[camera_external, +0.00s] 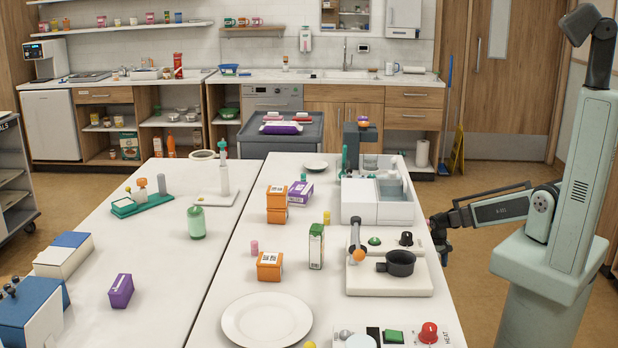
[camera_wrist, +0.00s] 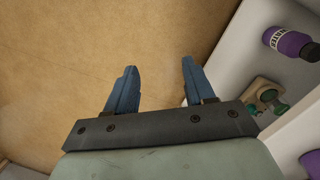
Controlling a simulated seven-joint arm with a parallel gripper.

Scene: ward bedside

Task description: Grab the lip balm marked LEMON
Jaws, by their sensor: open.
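No lettering reading LEMON is legible in either view, so I cannot tell which item is that lip balm. In the external view, a small yellow cylinder (camera_external: 327,217) stands on the right-hand table, near the orange and purple boxes. A small pink cylinder (camera_external: 254,247) stands further left, by an orange box. Another yellow top (camera_external: 310,345) shows at the bottom edge, mostly cut off. My gripper (camera_external: 440,236) is beside the table's right edge, apart from these items. In the wrist view its two blue fingers (camera_wrist: 159,68) are spread and empty above brown floor.
A white plate (camera_external: 267,319), a green-and-white carton (camera_external: 316,246) and a hot plate with a dark pot (camera_external: 400,263) occupy the table. A white bin unit (camera_external: 377,202) stands behind. The wrist view shows a purple labelled bottle (camera_wrist: 291,43) inside a white compartment.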

